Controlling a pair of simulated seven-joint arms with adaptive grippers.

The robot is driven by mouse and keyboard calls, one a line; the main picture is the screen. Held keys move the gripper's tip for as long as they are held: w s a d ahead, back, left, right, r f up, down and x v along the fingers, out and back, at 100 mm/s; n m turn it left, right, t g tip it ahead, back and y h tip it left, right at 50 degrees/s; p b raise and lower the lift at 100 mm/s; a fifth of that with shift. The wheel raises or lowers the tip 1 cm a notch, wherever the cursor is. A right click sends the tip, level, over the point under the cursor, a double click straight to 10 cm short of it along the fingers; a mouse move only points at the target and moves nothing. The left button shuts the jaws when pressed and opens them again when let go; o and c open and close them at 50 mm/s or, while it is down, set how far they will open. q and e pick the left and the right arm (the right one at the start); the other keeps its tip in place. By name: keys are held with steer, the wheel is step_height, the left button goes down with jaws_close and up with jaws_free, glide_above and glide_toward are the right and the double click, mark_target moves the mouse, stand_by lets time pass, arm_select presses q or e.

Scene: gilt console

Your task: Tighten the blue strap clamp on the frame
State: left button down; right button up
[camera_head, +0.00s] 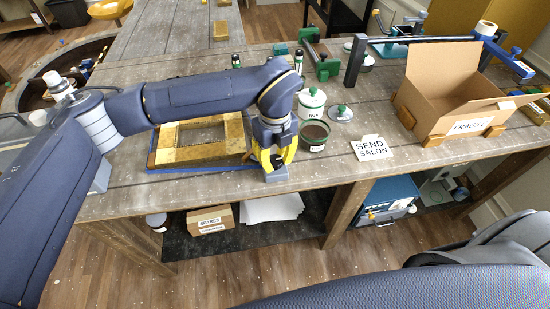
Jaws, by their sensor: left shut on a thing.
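The gilt frame (190,155) lies flat on the bench, left of centre. The blue strap (200,169) shows as a thin line along its front edge and left side. My left gripper (276,162), with yellow and black fingers, points down just off the frame's front right corner. It is shut on a grey block-like part (276,175), which seems to be the strap clamp's tightening piece. The fingers and wrist hide how this part joins the strap. My right gripper is out of view; only my right arm shows at the lower right.
A green-banded pot (311,105), an open dark-filled pot (313,135) and a lid (341,113) stand close right of my gripper. A "SEND SALON" card (370,147) lies further right, then an open cardboard box (450,90). A shelf below holds a small carton (210,219).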

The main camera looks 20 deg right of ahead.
mark_target(276, 160)
arm_select(q)
steer(key=m, duration=1.2)
steer(key=shift+m, duration=0.4)
stand_by(0.4)
steer(key=c, duration=0.9)
jaws_free()
step_height(276, 160, up, 12)
